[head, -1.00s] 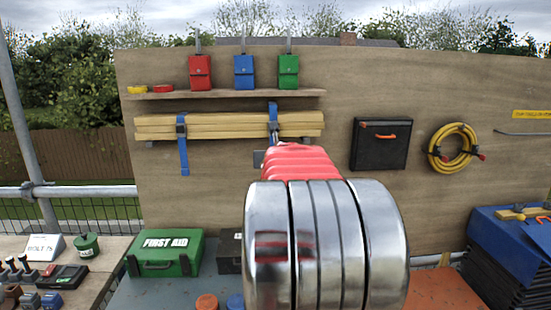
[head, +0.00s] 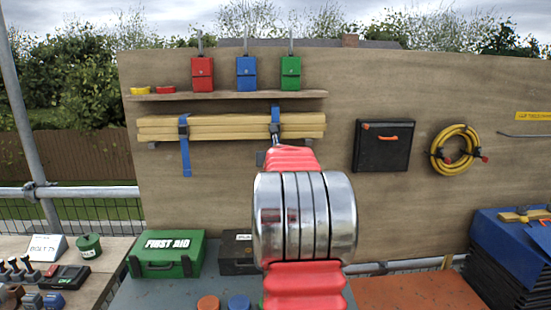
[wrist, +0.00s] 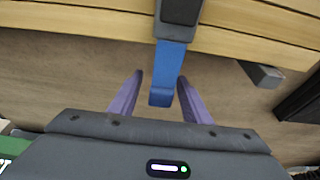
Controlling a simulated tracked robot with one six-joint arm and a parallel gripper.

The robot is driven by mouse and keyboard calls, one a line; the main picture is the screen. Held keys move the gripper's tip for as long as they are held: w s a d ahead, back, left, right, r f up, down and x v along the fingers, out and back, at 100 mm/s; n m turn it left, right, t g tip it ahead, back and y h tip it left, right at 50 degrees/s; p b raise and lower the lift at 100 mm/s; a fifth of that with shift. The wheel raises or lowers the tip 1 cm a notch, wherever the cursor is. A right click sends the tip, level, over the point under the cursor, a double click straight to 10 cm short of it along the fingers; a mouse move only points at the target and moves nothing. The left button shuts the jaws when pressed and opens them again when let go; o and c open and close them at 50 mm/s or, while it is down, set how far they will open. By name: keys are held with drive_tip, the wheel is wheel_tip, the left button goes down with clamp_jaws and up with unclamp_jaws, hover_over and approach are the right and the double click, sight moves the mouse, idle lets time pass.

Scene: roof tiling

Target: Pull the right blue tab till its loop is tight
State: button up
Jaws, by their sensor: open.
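The right blue strap (head: 275,111) loops around a bundle of timber battens (head: 230,127) on the board, with a dark buckle (head: 275,130) at its front. In the wrist view, its blue tab (wrist: 166,85) hangs below the buckle (wrist: 181,10). My gripper (wrist: 160,78) is open, with one purple finger on each side of the tab's lower end. Gaps show on both sides, so the fingers do not grip it. In the head view my arm hides the tab and the fingers. The left blue strap (head: 185,155) has its own hanging tail.
A shelf (head: 220,95) with red, blue and green pouches runs above the battens. A black case (head: 383,155) and a yellow hose coil (head: 455,150) hang to the right. A green first aid box (head: 167,255) stands below. A small dark bracket (wrist: 262,74) sits right of my gripper.

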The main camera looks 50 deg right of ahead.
drive_tip(key=shift+w+d, duration=0.15)
drive_tip(key=shift+d, duration=0.05)
drive_tip(key=c, duration=1.1)
drive_tip(key=o, duration=1.6)
drive_tip(key=shift+c, duration=0.2)
drive_tip(key=shift+f, duration=0.1)
